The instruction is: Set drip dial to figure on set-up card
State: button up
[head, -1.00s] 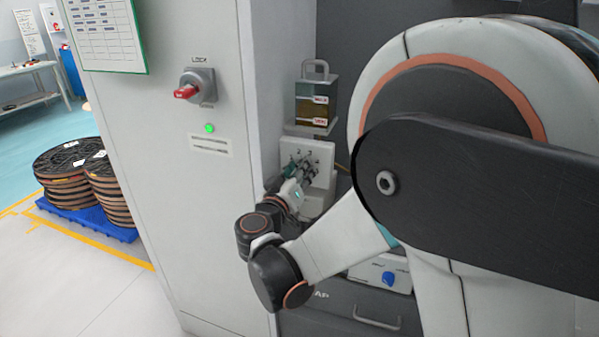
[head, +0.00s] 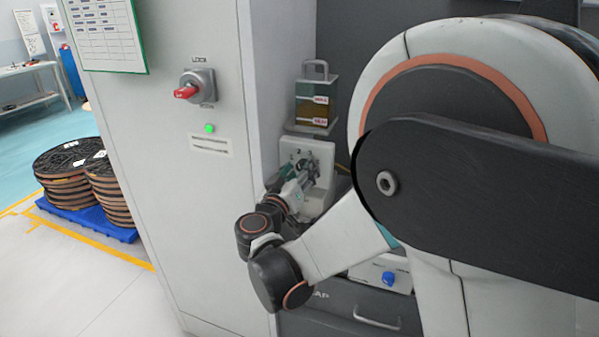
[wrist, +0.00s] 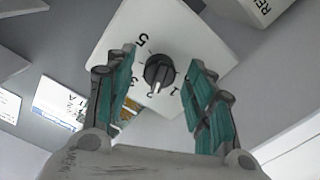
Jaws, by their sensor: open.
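The drip dial is a black round knob (wrist: 158,72) on a white plate (wrist: 120,30) in the wrist view. Its pale pointer mark faces down in the picture, close to the figure 2. Figures 5, 3 and 1 also show around it; the left finger covers part of the scale. My gripper (wrist: 162,60) is open, with its teal-padded fingers on either side of the knob and a visible gap on each side. In the head view my gripper (head: 308,172) is in front of the white dial box (head: 322,152). I cannot identify the set-up card with certainty.
An oil reservoir (head: 317,100) stands above the dial box. A grey cabinet (head: 190,230) with a red lock switch (head: 187,92) and green lamp (head: 209,128) stands close left. A box with a blue knob (head: 389,278) sits lower right. A green-edged sheet (head: 108,50) hangs upper left.

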jog(key=shift+s, duration=0.1)
jog(key=v, duration=1.1)
jog(key=shift+s+a, duration=0.15)
jog(key=shift+s, duration=0.25)
